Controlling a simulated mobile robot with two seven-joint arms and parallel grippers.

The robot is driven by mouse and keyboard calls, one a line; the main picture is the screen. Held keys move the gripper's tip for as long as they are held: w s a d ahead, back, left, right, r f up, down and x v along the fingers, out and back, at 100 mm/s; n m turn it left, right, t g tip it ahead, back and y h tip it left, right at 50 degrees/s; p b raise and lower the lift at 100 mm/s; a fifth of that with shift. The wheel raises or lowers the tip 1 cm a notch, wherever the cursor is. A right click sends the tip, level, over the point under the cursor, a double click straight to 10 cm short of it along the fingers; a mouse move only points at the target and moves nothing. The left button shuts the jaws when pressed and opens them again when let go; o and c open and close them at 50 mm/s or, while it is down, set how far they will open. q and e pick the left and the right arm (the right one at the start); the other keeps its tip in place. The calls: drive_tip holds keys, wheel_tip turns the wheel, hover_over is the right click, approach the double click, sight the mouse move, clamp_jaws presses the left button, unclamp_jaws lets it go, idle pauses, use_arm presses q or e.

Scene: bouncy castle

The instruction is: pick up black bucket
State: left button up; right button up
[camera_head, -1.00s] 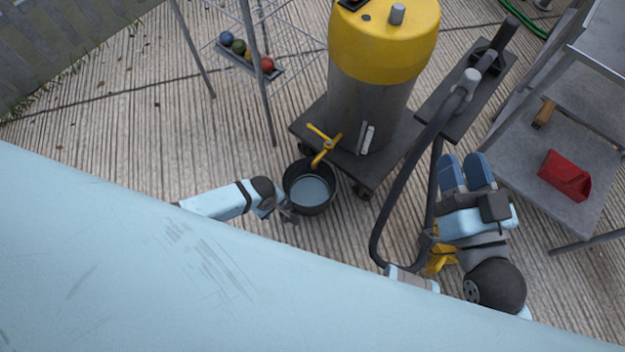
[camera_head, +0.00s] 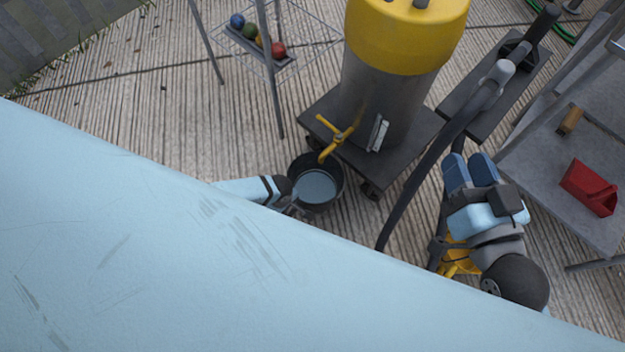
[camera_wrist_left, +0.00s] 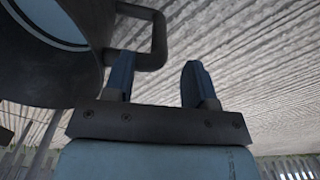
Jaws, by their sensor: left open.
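The black bucket (camera_head: 330,203) stands upright on the ground below a yellow tap (camera_head: 333,138), with a pale grey-blue surface showing inside. In the left wrist view the bucket (camera_wrist_left: 50,75) fills the upper left, and its dark side handle (camera_wrist_left: 158,40) lies in line with the finger gap. My left gripper (camera_wrist_left: 160,78) is open; whether it touches the handle I cannot tell. In the head view my left gripper (camera_head: 290,206) is at the bucket's near left side, partly hidden.
A yellow-topped cylinder tank (camera_head: 385,90) stands on a dark wheeled platform (camera_head: 325,110) behind the bucket. A metal shelf (camera_head: 545,170) with a red scoop-like item (camera_head: 588,187) is at right. A wire rack (camera_head: 290,62) with coloured balls is at upper left. Bare ground lies left of the bucket.

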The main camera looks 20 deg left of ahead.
use_arm(q)
wheel_tip(320, 180, down, 4)
drive_tip(key=shift+a+r+b, duration=0.1)
drive_tip(key=shift+r+b, duration=0.15)
drive_tip(key=shift+b, duration=0.55)
clamp_jaws()
idle(0.6)
drive_tip(key=shift+w+r, duration=0.1)
